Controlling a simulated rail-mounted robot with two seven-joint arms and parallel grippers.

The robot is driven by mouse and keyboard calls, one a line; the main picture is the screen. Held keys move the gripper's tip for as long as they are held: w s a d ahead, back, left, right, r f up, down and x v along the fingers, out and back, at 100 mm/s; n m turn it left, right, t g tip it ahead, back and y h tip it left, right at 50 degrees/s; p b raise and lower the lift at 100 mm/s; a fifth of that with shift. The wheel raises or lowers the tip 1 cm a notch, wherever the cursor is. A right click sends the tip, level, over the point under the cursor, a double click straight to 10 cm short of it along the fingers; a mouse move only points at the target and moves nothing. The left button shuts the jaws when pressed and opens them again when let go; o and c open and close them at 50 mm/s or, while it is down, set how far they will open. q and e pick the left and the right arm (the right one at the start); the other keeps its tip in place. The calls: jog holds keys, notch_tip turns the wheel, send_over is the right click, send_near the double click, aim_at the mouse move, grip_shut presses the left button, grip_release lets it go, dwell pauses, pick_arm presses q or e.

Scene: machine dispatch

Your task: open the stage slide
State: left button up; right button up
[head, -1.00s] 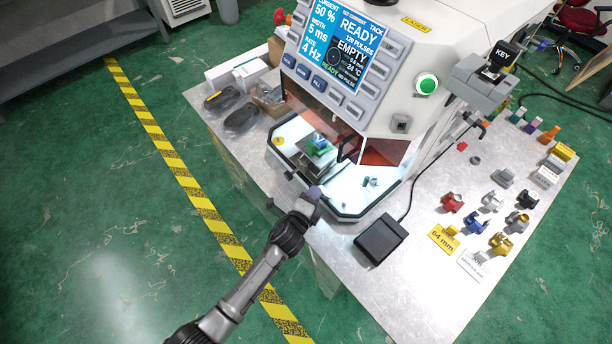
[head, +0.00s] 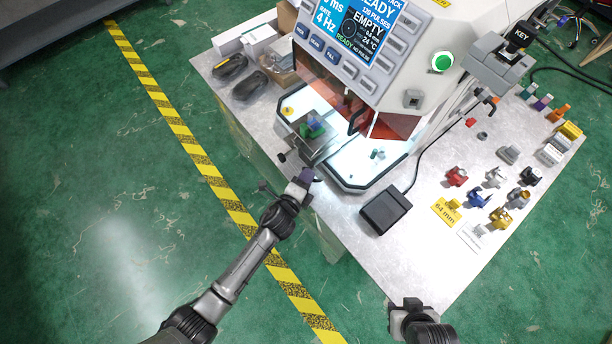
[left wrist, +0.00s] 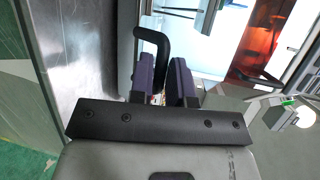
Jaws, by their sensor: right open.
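The stage slide (head: 318,141) is a grey plate carrying a small green and blue part (head: 312,128). It sticks out of the lit laser chamber's front opening toward the lower left. My left gripper (head: 305,176) is at its outer end. In the left wrist view, the black bent handle (left wrist: 151,35) runs down between the purple fingers of the left gripper (left wrist: 163,78), which are close around it. The handle's lower part is hidden. My right gripper (head: 411,305) is open and empty at the bottom edge, away from the slide.
The laser machine (head: 425,50) stands on a metal table (head: 330,207). Several coloured parts (head: 497,217) stand farther right. The floor left of the table is clear, with a yellow-black stripe (head: 180,130).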

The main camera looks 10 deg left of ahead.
pick_arm(q)
jog(key=o, duration=0.3)
jog(key=shift+s+a+r, duration=0.1)
jog(key=shift+s+a, duration=0.1)
jog(key=shift+s, duration=0.35)
jog(key=p+v, duration=0.1)
jog(key=v, duration=1.1)
jog(key=shift+s+a, duration=0.1)
jog(key=shift+s, duration=0.2)
